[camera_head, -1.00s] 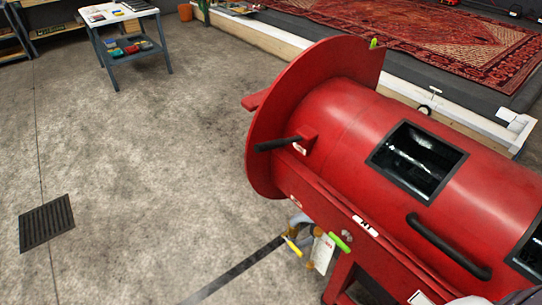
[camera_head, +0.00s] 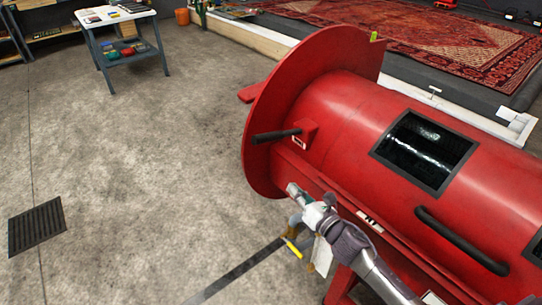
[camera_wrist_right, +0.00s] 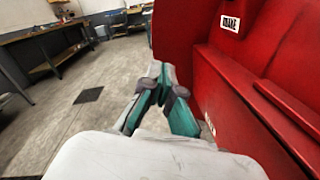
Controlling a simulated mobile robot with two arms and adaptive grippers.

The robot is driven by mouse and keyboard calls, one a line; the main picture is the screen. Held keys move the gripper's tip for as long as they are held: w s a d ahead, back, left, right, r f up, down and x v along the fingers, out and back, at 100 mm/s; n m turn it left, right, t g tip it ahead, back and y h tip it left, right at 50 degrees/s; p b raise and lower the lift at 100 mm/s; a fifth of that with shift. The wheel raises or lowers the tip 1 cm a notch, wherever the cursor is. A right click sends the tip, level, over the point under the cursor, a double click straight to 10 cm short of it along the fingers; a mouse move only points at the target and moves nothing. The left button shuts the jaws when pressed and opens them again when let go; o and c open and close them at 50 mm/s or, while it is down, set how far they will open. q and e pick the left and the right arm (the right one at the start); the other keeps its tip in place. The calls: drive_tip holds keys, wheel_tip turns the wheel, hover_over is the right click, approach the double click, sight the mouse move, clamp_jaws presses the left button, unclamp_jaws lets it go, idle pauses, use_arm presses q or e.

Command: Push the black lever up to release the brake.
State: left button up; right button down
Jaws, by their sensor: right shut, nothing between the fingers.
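The black lever (camera_head: 275,136) sticks out to the left, roughly level, from a small red bracket (camera_head: 303,134) on the red drum machine (camera_head: 345,120). My right gripper (camera_head: 293,190) is shut and empty. It appears below the lever in the head view, beside the machine's red frame and apart from the lever. In the right wrist view, the closed fingers (camera_wrist_right: 161,82) point away along the red side, and a white label reading as brake (camera_wrist_right: 230,23) shows at upper right. The lever itself is not clear there. My left gripper is out of view.
A long black handle (camera_head: 460,241) and a dark window (camera_head: 424,150) are on the drum. The round red end plate (camera_head: 275,95) stands close by. A yellow-handled item (camera_head: 292,248) hangs below the frame. Open concrete floor (camera_head: 140,170) lies to the left.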

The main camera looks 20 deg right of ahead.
sight(280, 135)
drive_tip(key=r+n, duration=0.1)
drive_tip(key=a+r+n+y, duration=0.1)
drive_tip(key=n, duration=0.1)
drive_tip(key=shift+r, duration=0.35)
drive_tip(key=shift+w, duration=0.15)
drive_tip(key=w+a+r+p, duration=0.2)
drive_tip(key=w+r, duration=0.2)
drive_tip(key=w, duration=0.6)
drive_tip(key=shift+w+a+p, duration=0.15)
drive_tip(key=shift+a+p, duration=0.1)
drive_tip(key=shift+p, duration=0.15)
drive_tip(key=shift+r, duration=0.2)
